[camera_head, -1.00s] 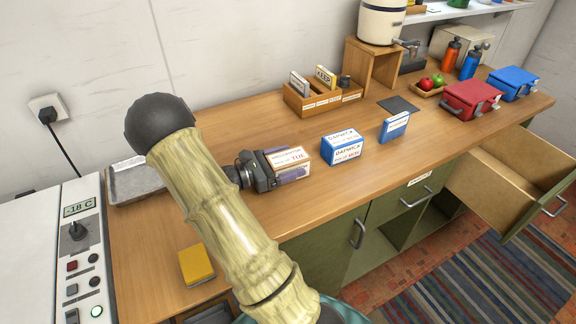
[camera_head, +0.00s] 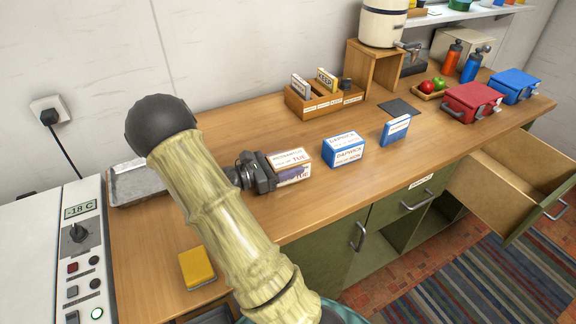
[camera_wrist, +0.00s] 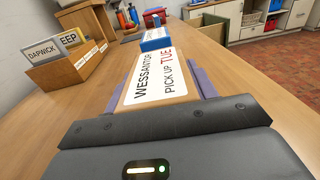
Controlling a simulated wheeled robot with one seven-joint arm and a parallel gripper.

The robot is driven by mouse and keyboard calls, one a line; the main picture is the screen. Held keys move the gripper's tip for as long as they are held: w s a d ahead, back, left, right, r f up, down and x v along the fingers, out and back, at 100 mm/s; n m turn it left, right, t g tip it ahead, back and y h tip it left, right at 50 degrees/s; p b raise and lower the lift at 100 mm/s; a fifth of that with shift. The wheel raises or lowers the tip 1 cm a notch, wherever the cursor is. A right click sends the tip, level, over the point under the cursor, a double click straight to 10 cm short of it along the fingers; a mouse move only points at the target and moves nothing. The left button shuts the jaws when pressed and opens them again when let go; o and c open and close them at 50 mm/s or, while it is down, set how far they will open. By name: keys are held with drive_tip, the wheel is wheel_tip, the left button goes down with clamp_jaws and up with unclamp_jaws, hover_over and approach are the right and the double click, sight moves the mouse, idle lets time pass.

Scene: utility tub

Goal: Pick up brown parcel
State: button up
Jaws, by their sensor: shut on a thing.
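The brown parcel (camera_head: 292,158) has a white label with "TUE" in red and stands on the wooden counter, at the left end of a row with two blue parcels. My gripper (camera_head: 279,176) is shut on it, with a purple finger pad along its near side. In the wrist view the parcel (camera_wrist: 157,77) sits between the purple pads, its label reading "WESSANTOR PICK UP TUE". Whether its base touches the counter is hard to tell.
A blue and white parcel (camera_head: 343,150) stands close to the right, another (camera_head: 396,130) beyond it. A wooden card box (camera_head: 312,106) is behind. A yellow sponge-like block (camera_head: 197,267) lies front left. An open drawer (camera_head: 508,190) juts out at right.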

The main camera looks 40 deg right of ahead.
sight(287, 158)
wheel_tip(287, 158, up, 10)
drive_tip(key=shift+f+p, duration=0.2)
drive_tip(key=shift+p, duration=0.15)
drive_tip(key=shift+f, duration=0.1)
idle(0.7)
